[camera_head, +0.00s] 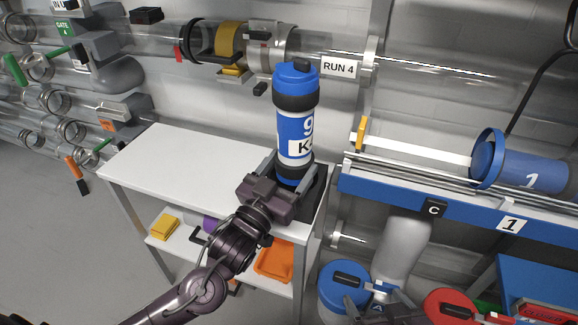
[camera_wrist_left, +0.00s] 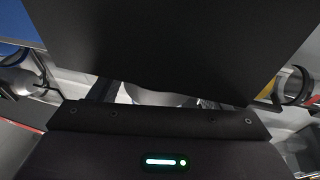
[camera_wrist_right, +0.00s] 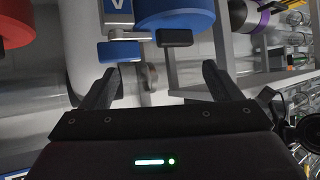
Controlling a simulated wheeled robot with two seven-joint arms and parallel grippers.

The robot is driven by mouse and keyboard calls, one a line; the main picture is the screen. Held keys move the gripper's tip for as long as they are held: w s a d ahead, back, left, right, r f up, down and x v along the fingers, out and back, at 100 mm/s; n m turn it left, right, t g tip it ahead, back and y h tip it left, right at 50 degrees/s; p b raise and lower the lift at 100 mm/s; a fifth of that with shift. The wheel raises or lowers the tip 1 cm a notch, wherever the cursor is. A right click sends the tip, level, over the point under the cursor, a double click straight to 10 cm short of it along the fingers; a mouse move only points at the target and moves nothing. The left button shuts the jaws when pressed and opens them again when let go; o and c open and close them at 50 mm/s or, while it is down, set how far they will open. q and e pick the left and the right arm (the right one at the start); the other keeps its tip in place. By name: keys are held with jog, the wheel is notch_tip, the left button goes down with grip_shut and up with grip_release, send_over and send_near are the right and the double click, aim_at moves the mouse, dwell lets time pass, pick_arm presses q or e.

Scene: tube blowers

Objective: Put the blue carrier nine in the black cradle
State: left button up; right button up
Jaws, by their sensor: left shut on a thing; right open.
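The blue carrier nine (camera_head: 296,125) stands upright over the right end of the white table, with black bands, a 9 and a white label. My left gripper (camera_head: 292,170) is shut on its lower part. The black cradle (camera_head: 316,196) shows as a dark block beside and below the gripper. The carrier's bottom end is hidden behind the gripper, so I cannot tell whether it is seated. In the left wrist view a large dark surface fills the top middle. My right gripper (camera_wrist_right: 155,82) is open and empty, below blue parts in its wrist view.
The white table (camera_head: 165,160) has free room on the left. A yellow block (camera_head: 164,227) and an orange tray (camera_head: 273,262) lie on the shelf below. A clear tube marked RUN 4 (camera_head: 420,65) runs behind. A blue carrier 1 (camera_head: 535,174) lies on the blue rack at right.

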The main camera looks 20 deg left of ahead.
pick_arm(q)
jog(key=o, duration=1.1)
jog(key=shift+f, duration=0.1)
jog(key=shift+o, duration=0.2)
pick_arm(e)
jog(key=shift+w+a+r, duration=0.1)
jog(key=shift+w+r, duration=0.1)
jog(key=shift+r, duration=0.1)
pick_arm(q)
jog(key=shift+r, duration=0.7)
jog(key=p+v, duration=0.1)
jog(key=v, duration=1.1)
pick_arm(e)
jog(key=s+d+f+g+h, duration=0.1)
jog(key=s+d+f+g, duration=0.1)
jog(key=s+f+g, duration=0.3)
jog(key=shift+s+f+h, duration=0.4)
jog(key=shift+s+f, duration=0.95)
jog(key=shift+f, duration=0.05)
pick_arm(q)
jog(key=shift+f, duration=0.15)
